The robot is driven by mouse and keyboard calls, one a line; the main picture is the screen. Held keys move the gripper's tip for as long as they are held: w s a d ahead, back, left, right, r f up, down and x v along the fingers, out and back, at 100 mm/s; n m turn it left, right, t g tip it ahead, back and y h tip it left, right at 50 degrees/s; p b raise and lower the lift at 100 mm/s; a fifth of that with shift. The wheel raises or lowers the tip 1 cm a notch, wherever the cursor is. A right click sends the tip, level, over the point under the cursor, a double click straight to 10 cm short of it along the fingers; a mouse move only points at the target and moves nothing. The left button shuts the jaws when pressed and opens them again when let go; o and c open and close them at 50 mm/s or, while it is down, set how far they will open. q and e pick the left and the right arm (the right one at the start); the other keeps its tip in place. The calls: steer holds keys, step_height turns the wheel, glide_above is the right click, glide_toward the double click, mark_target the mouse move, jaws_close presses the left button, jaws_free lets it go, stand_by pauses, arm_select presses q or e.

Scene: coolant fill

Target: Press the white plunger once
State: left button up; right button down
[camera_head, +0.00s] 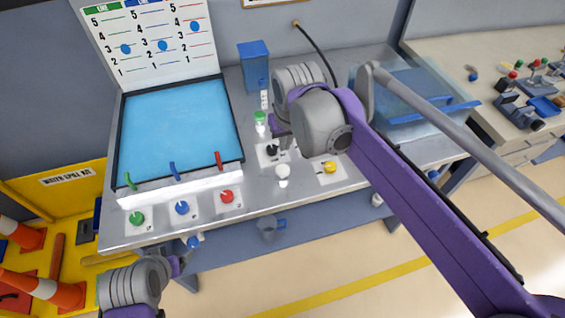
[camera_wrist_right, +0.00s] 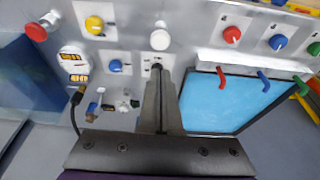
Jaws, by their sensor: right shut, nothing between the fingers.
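The white plunger (camera_head: 283,172) stands upright on the grey bench top, between the red knob and the yellow knob. It also shows in the right wrist view (camera_wrist_right: 160,38), just beyond my fingertips. My right gripper (camera_wrist_right: 162,74) is shut and empty. Its tips are apart from the plunger in the picture, over the small plate with the black knob (camera_head: 271,150). In the head view the right gripper (camera_head: 282,130) is partly hidden by its own wrist. My left gripper (camera_head: 178,264) is low at the front left, away from the plunger; its jaw opening is unclear.
Green (camera_head: 136,217), blue (camera_head: 182,207) and red knobs (camera_head: 227,196) line the front edge. A yellow knob (camera_head: 329,167) is right of the plunger. Behind are a blue panel (camera_head: 175,125), a green-capped bottle (camera_head: 260,120) and a blue box (camera_head: 254,62). A clear blue tank (camera_head: 415,92) stands right.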

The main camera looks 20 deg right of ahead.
glide_toward(283, 171)
steer(key=w+f, duration=0.2)
steer(key=f, duration=0.1)
steer(key=w+f, duration=0.1)
steer(key=f, duration=0.1)
steer(key=shift+a, duration=0.15)
arm_select(q)
steer(key=shift+s+f, duration=0.15)
steer(key=shift+f, duration=0.15)
arm_select(e)
steer(key=shift+f, duration=0.6)
step_height(283, 171, down, 3)
steer(key=shift+b, duration=1)
steer(key=shift+f, duration=0.1)
steer(key=shift+s+r, duration=0.2)
steer(key=shift+s, duration=0.1)
steer(key=shift+w, duration=0.15)
steer(key=r, duration=0.1)
steer(key=r+p, duration=0.2)
steer(key=r, duration=0.1)
steer(key=shift+w+r, duration=0.1)
steer(key=shift+w, duration=0.15)
arm_select(q)
steer(key=shift+p+v, duration=0.3)
steer(key=shift+v, duration=0.45)
arm_select(e)
steer(key=v, duration=1)
steer(key=shift+s, duration=0.25)
